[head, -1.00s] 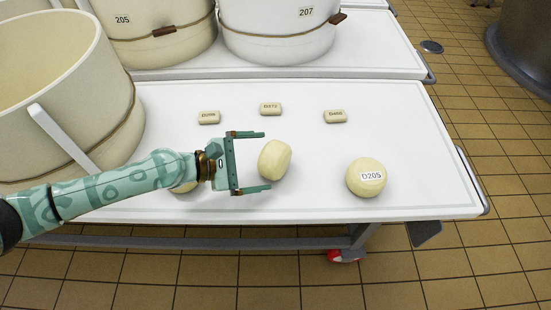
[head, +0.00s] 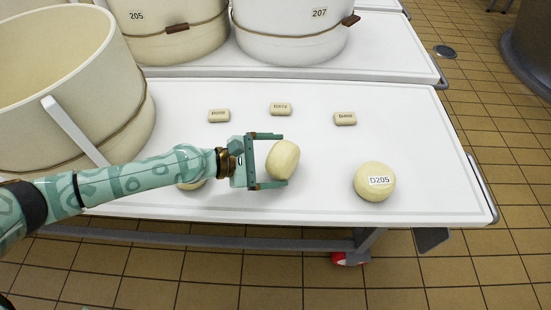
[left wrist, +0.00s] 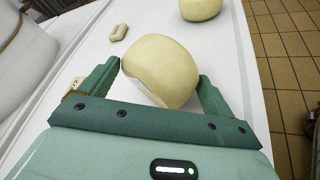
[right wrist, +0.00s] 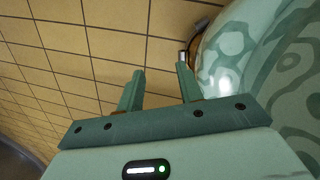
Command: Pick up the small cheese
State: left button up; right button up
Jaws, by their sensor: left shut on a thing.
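A pale yellow rounded cheese (head: 283,160) sits on the white table, between the fingers of my left gripper (head: 285,160). In the left wrist view the cheese (left wrist: 160,70) fills the space between the fingers, and the gripper (left wrist: 160,80) is shut on it. A second rounded cheese labelled D205 (head: 374,182) stands to the right, apart from the gripper. A third cheese (head: 192,185) is mostly hidden behind my left arm. My right gripper (right wrist: 158,80) shows only in the right wrist view, open and empty above the tiled floor.
Three small labelled blocks (head: 219,116), (head: 281,109), (head: 345,118) lie in a row behind the cheeses. A large cream vat (head: 60,80) stands at the left. Vats 205 (head: 170,30) and 207 (head: 290,35) stand on the table behind. The table's right end is clear.

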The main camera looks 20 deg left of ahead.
aim_at(282, 150)
pick_arm(q)
notch_tip(282, 150, up, 4)
jog(key=p, duration=0.2)
jog(key=shift+s+p, duration=0.1)
jog(key=shift+p, duration=0.25)
jog(key=shift+s+d+r+p, duration=0.2)
jog(key=shift+s+r+p, duration=0.6)
jog(key=shift+r+p, duration=0.25)
pick_arm(e)
jog(key=s+d+f+m+g+y, duration=0.1)
jog(key=s+f, duration=0.1)
jog(key=s, duration=0.6)
jog(key=s+f+m+g, duration=0.1)
jog(key=s+f, duration=0.1)
jog(key=s, duration=0.5)
pick_arm(q)
jog(key=s+d+r+p, duration=0.2)
jog(key=s+r+p, duration=0.4)
jog(key=s+p, duration=0.5)
jog(key=shift+s+d+r, duration=0.35)
jog(key=shift+s+r, duration=0.05)
jog(key=shift+s, duration=0.05)
pick_arm(e)
jog(key=s+a+r+m+t+y, duration=0.1)
jog(key=a+r, duration=0.2)
jog(key=r, duration=0.4)
jog(key=shift+a+r+m, duration=0.2)
jog(key=shift+a+m, duration=0.1)
